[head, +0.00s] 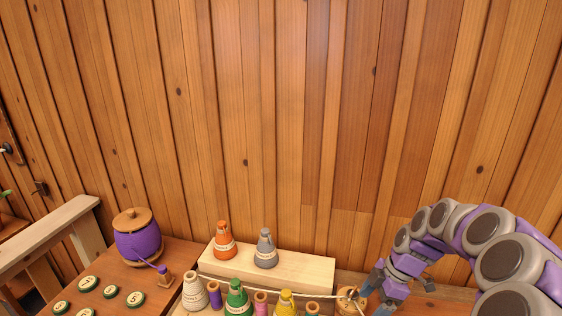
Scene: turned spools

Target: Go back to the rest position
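My purple and grey arm reaches in from the right edge, and my gripper (374,294) points down and left at the bottom of the view. Its two fingers look spread apart, with nothing seen held between them. A light wooden spool (350,301) with a darker top stands just left of the fingertips; whether they touch it I cannot tell. A pale cord runs from the white spool (194,291) along the row towards the wooden one.
An orange spool (224,240) and a grey spool (265,248) stand on a raised wooden step (305,272). Green (238,299) and yellow (285,303) spools stand in front. A purple pot (137,237) and several numbered discs (88,284) are left. A plank wall (245,110) closes the back.

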